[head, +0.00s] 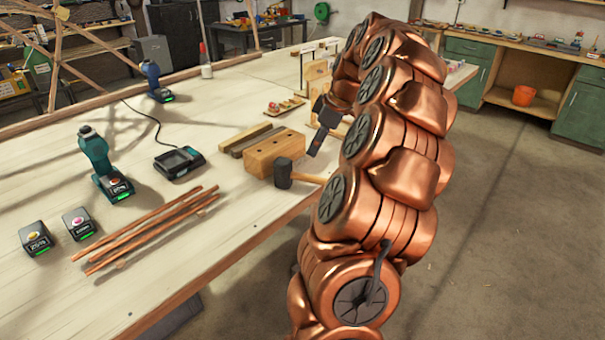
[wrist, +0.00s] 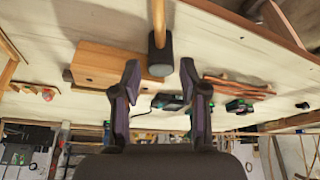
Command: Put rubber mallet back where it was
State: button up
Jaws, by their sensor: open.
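The rubber mallet has a dark head (head: 283,173) and a pale wooden handle (head: 308,179). It lies on the workbench (head: 215,240), close beside the front of a wooden block with holes (head: 272,155), and the handle runs right toward the bench edge behind my arm. In the wrist view the mallet head (wrist: 160,56) is just beyond the gap between my fingers, with the handle running up. My gripper (wrist: 160,82) is open and empty. In the head view my gripper (head: 319,140) is above and right of the block, partly hidden by my arm.
Wooden sticks (head: 150,228), a charger (head: 179,162), batteries (head: 78,223) and a teal drill (head: 100,165) lie to the left. Another drill (head: 155,80) stands further back. The bench front is mostly clear.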

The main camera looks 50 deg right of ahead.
jog(key=a+g, duration=0.3)
jog(key=a, duration=2.4)
jog(key=s+a+f+m+g, duration=0.1)
jog(key=s+a+f, duration=0.2)
jog(key=s, duration=0.4)
jog(key=s+a+f+m+g+h, duration=0.1)
jog(key=s+a+f, duration=0.1)
jog(key=s+a, duration=0.4)
jog(key=s+a+f+m+g, duration=0.1)
jog(key=s+a+f+m, duration=0.1)
jog(key=s, duration=0.6)
jog(key=a+f, duration=0.1)
jog(key=a, duration=0.1)
jog(key=shift+s+a+f+h, duration=0.25)
jog(key=shift+a+f+h, duration=0.05)
jog(key=shift+r, duration=0.1)
